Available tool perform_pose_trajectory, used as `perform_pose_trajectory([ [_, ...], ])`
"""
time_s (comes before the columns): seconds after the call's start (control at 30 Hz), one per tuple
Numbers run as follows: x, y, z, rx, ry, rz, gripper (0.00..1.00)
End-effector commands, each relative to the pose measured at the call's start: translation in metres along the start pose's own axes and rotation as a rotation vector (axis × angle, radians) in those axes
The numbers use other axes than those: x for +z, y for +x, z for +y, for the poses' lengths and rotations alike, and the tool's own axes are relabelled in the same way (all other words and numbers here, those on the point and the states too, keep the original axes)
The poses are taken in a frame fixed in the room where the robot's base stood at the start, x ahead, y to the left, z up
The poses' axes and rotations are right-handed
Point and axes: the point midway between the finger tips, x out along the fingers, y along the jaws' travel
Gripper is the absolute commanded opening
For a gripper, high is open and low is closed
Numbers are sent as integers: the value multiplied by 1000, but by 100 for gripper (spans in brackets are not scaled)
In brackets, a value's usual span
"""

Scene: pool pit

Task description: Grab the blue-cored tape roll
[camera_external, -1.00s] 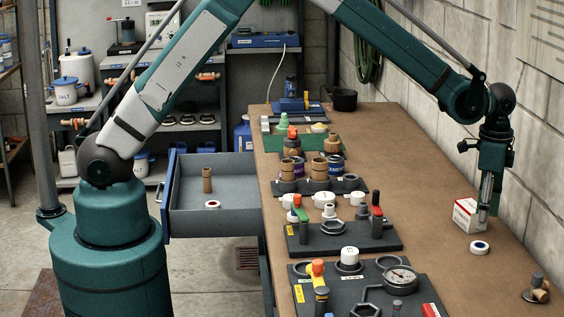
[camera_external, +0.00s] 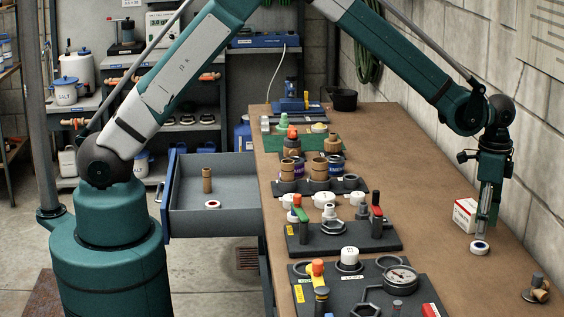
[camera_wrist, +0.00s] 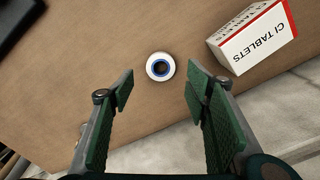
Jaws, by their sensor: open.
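The blue-cored tape roll (camera_external: 479,247) is a small white ring with a blue inner core, lying flat on the brown bench top near its right side. In the wrist view the tape roll (camera_wrist: 160,66) lies beyond my fingertips, roughly centred between them. My gripper (camera_external: 482,232) points down just above the roll in the external view. In the wrist view my gripper (camera_wrist: 158,88) is open, with its green-padded fingers apart and nothing between them. Whether a fingertip touches the roll cannot be told.
A white and red box of CI tablets (camera_wrist: 254,42) stands close to the right of the roll; the box (camera_external: 466,214) also shows beside my gripper externally. A grey wall (camera_external: 540,180) runs along the right. Dark fixture boards (camera_external: 300,242) fill the bench's left half.

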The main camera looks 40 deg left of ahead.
Motion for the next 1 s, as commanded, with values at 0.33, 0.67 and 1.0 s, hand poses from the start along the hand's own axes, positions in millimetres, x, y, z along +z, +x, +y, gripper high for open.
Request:
perform_pose_trajectory([
  [0.33,0,12,0,0,0,0,47],
  [0.67,-1,46,-1,0,0,0,47],
  [1.0,0,52,-1,0,0,0,47],
])
